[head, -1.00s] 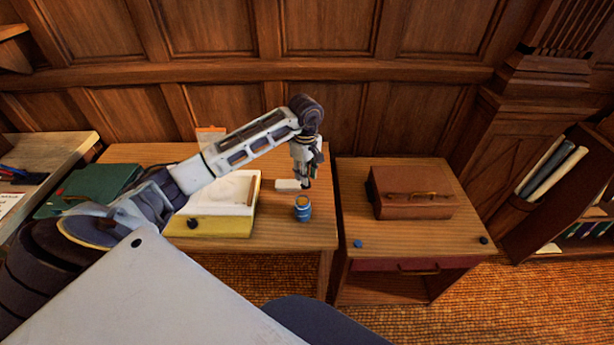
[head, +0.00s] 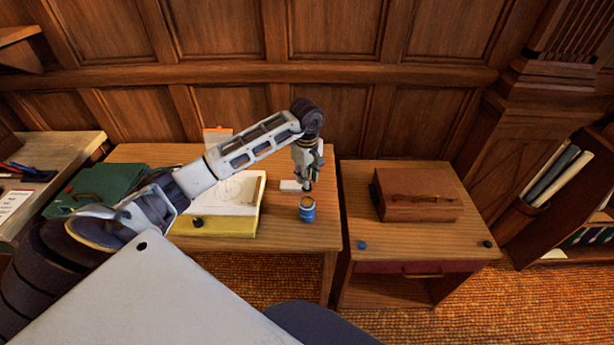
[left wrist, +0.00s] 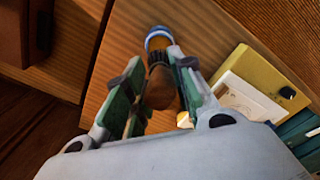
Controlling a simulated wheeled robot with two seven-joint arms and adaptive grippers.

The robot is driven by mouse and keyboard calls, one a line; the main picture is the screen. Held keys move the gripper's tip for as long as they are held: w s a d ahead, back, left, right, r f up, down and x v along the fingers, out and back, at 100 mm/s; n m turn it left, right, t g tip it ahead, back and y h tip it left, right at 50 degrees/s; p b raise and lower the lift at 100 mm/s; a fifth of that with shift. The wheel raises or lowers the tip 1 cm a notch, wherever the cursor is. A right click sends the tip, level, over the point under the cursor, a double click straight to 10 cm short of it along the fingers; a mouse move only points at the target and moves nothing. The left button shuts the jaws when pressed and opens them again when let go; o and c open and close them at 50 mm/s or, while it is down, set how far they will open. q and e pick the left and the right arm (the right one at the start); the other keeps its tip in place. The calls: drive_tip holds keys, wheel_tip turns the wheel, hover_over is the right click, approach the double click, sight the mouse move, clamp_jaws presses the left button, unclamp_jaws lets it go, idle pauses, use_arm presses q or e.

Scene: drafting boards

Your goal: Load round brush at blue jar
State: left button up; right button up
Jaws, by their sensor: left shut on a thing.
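The blue jar (head: 307,210) stands upright on the wooden desk near its right front edge. Its blue rim also shows at the top of the left wrist view (left wrist: 157,34). My left gripper (head: 308,181) is above and just behind the jar in the head view, pointing down. In the left wrist view its green-padded fingers are shut on a brown wooden handle (left wrist: 160,88), which I take as the round brush. My right gripper is not in view.
A yellow board with paper (head: 215,226) and a green case (head: 92,187) lie to the left. Across a narrow gap, a side cabinet (head: 350,215) holds a brown box (head: 417,197).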

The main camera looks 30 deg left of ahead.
sight(307, 191)
use_arm(q)
drive_tip(key=shift+f, duration=0.15)
drive_tip(key=shift+f+b, duration=0.9)
drive_tip(key=shift+f, duration=1)
drive_tip(key=shift+f+b, duration=0.4)
drive_tip(key=shift+f, duration=0.55)
drive_tip(key=shift+f, duration=0.25)
drive_tip(key=shift+f+b, duration=0.15)
drive_tip(key=shift+b, duration=0.15)
drive_tip(key=shift+f, duration=0.1)
drive_tip(key=shift+f+b, duration=0.1)
drive_tip(key=shift+b, duration=0.2)
idle(0.8)
